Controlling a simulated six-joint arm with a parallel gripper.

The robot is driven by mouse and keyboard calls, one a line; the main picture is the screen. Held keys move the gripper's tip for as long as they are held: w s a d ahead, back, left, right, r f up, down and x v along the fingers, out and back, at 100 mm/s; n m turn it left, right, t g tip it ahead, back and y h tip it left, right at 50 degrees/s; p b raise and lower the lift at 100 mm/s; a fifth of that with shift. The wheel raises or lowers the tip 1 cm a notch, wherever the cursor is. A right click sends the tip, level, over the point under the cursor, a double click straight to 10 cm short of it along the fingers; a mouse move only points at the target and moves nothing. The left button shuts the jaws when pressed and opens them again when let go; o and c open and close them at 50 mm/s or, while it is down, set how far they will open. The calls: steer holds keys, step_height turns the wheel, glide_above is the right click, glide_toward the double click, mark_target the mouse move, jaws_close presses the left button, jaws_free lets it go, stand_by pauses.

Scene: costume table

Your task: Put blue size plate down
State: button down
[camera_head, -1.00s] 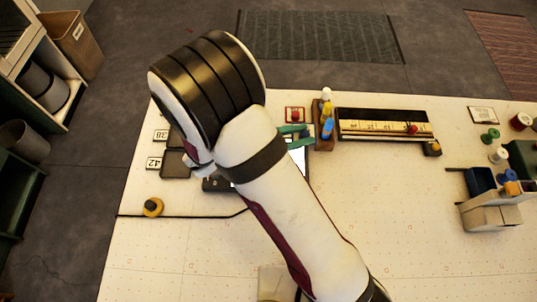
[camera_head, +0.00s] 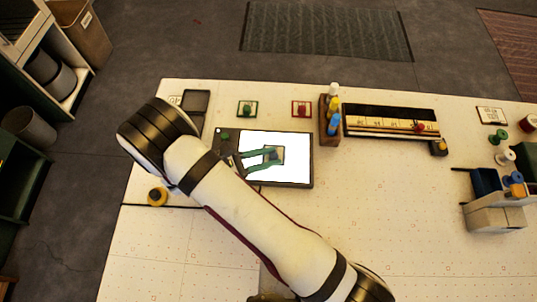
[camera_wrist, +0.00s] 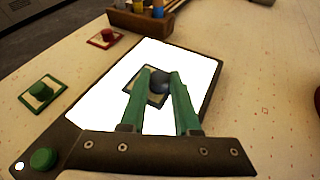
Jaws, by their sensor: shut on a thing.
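The blue size plate (camera_head: 280,150) is a small dark-edged plate with a pale face and a dark blue round knob (camera_wrist: 160,82). My gripper (camera_head: 276,156) has green fingers and is shut on this knob, one finger on each side. The plate (camera_wrist: 135,85) is over the bright white panel of the light box, near its middle. I cannot tell whether it touches the panel or hangs just above it. The light box has a dark frame (camera_head: 300,184) and a green knob (camera_wrist: 43,159) at one corner. The fingers hide part of the plate.
A green-knobbed plate (camera_head: 247,109) and a red-knobbed plate (camera_head: 301,108) lie behind the light box. A wooden bottle rack (camera_head: 324,130) and a long dark tray (camera_head: 380,111) stand to the right. The front right table is clear.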

steer(key=c, duration=0.6)
jaws_free()
steer(key=shift+f, duration=0.1)
steer(key=shift+c, duration=0.2)
